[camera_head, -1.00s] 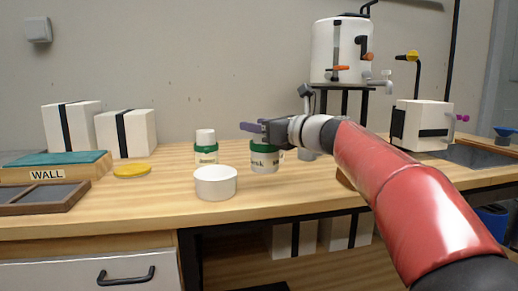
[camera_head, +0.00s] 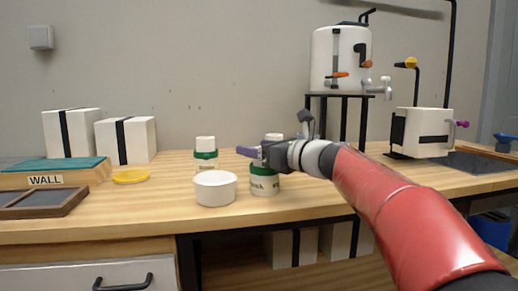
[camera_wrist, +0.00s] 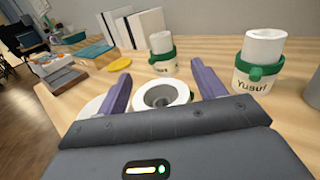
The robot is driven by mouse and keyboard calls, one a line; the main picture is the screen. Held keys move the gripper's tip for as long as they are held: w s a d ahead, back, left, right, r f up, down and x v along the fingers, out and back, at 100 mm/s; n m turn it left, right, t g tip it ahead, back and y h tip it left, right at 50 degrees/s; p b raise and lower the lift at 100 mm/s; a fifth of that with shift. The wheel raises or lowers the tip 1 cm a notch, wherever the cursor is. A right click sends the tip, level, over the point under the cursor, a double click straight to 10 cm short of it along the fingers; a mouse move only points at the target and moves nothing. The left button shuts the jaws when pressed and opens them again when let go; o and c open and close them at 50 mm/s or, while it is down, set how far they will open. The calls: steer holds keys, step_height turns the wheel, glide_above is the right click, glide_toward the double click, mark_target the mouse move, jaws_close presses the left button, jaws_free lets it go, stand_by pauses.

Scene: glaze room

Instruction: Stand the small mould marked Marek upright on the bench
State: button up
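The small mould marked Marek (camera_head: 264,184) is white with a green band. Only the end of its lettering shows in the head view, reading about "ek". It is upright below my gripper (camera_head: 252,151), beside the white bowl. In the wrist view its round hollow top (camera_wrist: 161,94) lies between the two purple fingers of my gripper (camera_wrist: 162,84).
A white bowl (camera_head: 215,189) stands close left of the mould. Another green-banded mould (camera_head: 205,155) stands behind the bowl. The Yusuf mould (camera_wrist: 256,65) stands to the right in the wrist view. A yellow lid (camera_head: 130,177) and the WALL box (camera_head: 60,179) are left. The bench's front strip is clear.

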steer(key=shift+r, duration=0.1)
steer(key=shift+s+d, duration=0.15)
steer(key=shift+d, duration=0.05)
steer(key=v, duration=1.2)
steer(key=s+f+n+g+h, duration=0.4)
steer(key=s+f+n+h, duration=0.3)
steer(key=s+f+n, duration=0.75)
steer(key=s+d+f+n+h, duration=0.3)
steer(key=s+d+f+n, duration=0.1)
steer(key=f, duration=0.4)
steer(key=s+d+f+n+g+h, duration=0.1)
steer(key=s+d+f+n+h, duration=0.3)
steer(key=s+f+n, duration=0.3)
steer(key=s+d+f, duration=0.1)
steer(key=s, duration=0.1)
steer(key=shift+s+d+f, duration=0.15)
steer(key=shift+s+d, duration=0.15)
steer(key=shift+s, duration=0.05)
